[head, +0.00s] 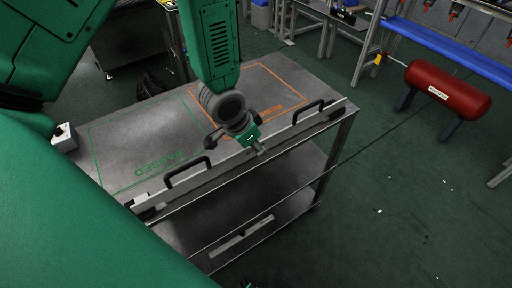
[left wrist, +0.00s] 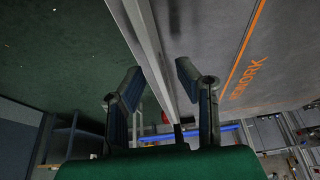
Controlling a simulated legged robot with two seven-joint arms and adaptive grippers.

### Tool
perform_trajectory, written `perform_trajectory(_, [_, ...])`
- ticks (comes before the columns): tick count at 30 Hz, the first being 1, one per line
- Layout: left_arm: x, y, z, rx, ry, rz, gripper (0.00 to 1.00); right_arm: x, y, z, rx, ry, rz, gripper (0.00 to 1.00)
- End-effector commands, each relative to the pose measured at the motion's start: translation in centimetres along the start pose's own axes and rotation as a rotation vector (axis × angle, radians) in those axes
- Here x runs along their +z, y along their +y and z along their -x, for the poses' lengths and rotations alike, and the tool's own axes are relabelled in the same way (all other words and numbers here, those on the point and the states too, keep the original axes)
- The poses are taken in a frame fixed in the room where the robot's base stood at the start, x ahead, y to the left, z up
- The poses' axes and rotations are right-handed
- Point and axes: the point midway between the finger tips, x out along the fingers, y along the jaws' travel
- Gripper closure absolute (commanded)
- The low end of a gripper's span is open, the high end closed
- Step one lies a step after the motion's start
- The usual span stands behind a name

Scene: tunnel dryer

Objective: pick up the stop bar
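The stop bar (head: 280,134) is a long grey bar along the front edge of the grey table, with a black handle (head: 188,174) on its left part and another (head: 308,110) on its right part. My left gripper (head: 256,146) is over the middle of the bar, between the handles. In the left wrist view the bar (left wrist: 151,50) runs between the two fingers of my left gripper (left wrist: 160,70), which are apart with a gap at each side. My right gripper cannot be made out in either view.
The table top (head: 150,125) has a green PASSED outline at left and an orange outline at right. A lower shelf (head: 285,180) is under it. A red cylinder on legs (head: 448,88) stands on the floor at right. Open green floor lies between.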

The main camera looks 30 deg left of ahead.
Motion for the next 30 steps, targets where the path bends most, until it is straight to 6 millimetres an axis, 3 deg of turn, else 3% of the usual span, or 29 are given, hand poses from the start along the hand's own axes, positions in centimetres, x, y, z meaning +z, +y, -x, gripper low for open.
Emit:
perform_trajectory(4, [0.0, 0.0, 0.1, 0.0, 0.0, 0.001, 0.71, 0.0, 0.0, 0.0, 0.0, 0.0, 0.0, 0.6])
perform_trajectory(7, [0.0, -0.1, 0.1, 0.0, 0.0, 0.001, 1.0, 0.0, 0.0, 0.0, 0.0, 0.0, 0.0, 0.6])
perform_trajectory(20, [-0.2, -0.1, 0.4, -0.001, 0.001, 0.0, 1.0, 0.0, 0.0, 0.1, 0.0, 0.0, 0.0, 0.6])
perform_trajectory(30, [-2.7, -0.1, 6.2, -0.001, 0.006, 0.001, 1.0, -0.1, 0.0, 1.4, 0.0, 0.0, 0.0, 0.6])
